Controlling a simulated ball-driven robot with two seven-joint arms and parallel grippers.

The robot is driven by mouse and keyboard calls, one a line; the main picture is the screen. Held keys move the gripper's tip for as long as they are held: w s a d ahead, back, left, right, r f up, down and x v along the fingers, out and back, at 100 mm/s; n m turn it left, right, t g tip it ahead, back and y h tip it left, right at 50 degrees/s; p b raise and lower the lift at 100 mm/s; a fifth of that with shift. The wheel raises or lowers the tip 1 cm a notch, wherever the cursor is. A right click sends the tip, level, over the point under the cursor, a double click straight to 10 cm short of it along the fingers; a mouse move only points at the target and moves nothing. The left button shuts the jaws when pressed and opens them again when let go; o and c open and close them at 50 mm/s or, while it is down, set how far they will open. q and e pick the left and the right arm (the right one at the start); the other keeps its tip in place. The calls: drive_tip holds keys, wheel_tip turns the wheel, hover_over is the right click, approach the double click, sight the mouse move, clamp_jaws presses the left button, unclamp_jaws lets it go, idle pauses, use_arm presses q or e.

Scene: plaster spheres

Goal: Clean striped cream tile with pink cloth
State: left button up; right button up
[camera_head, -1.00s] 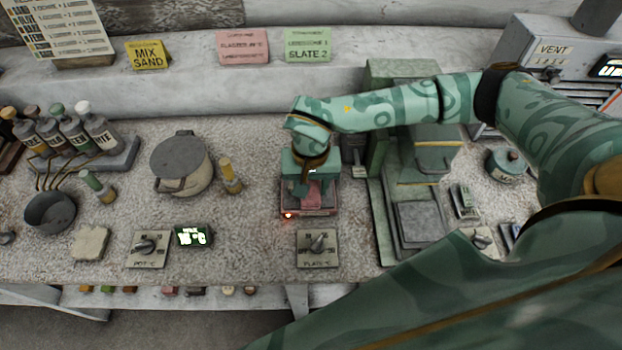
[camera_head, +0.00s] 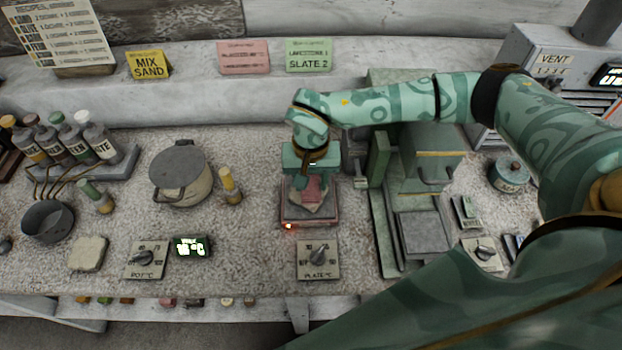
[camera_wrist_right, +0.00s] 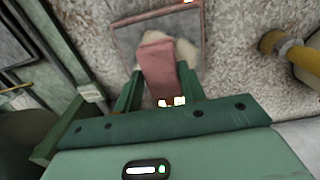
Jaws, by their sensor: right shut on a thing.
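My right gripper (camera_head: 312,181) is above the small framed plate in the middle of the bench. It is shut on a pink cloth (camera_head: 315,189), which also shows between the fingers in the right wrist view (camera_wrist_right: 157,62). Below the cloth, a cream tile (camera_head: 320,208) lies on the plate and is partly hidden; its pale edge also shows in the right wrist view (camera_wrist_right: 186,52). I cannot make out stripes on it, nor whether the cloth touches it. My left gripper is not in view.
The plate (camera_head: 293,216) has a pinkish rim and a lit red lamp. A knob panel (camera_head: 318,272) is in front of it. A green press (camera_head: 425,190) stands close on the right. A yellow-topped bottle (camera_head: 230,186) and lidded pot (camera_head: 181,176) stand left. Another pale slab (camera_head: 88,253) lies at left.

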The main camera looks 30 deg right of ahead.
drive_tip(key=shift+s+a+r+p, duration=0.3)
drive_tip(key=shift+s+r+p, duration=0.3)
drive_tip(key=shift+r+p, duration=0.15)
drive_tip(key=shift+s+a, duration=0.1)
drive_tip(key=shift+s, duration=0.15)
drive_tip(key=shift+f, duration=0.1)
drive_tip(key=shift+w+f, duration=0.15)
drive_tip(key=shift+w, duration=0.45)
drive_tip(key=shift+w+d+f+b, duration=0.1)
drive_tip(key=shift+w+d+b, duration=0.05)
drive_tip(key=shift+w+b, duration=0.3)
drive_tip(key=shift+w+d+b, duration=0.15)
drive_tip(key=shift+w+b, duration=0.1)
drive_tip(key=shift+w, duration=0.25)
drive_tip(key=shift+w+d, duration=0.15)
drive_tip(key=shift+w, duration=0.5)
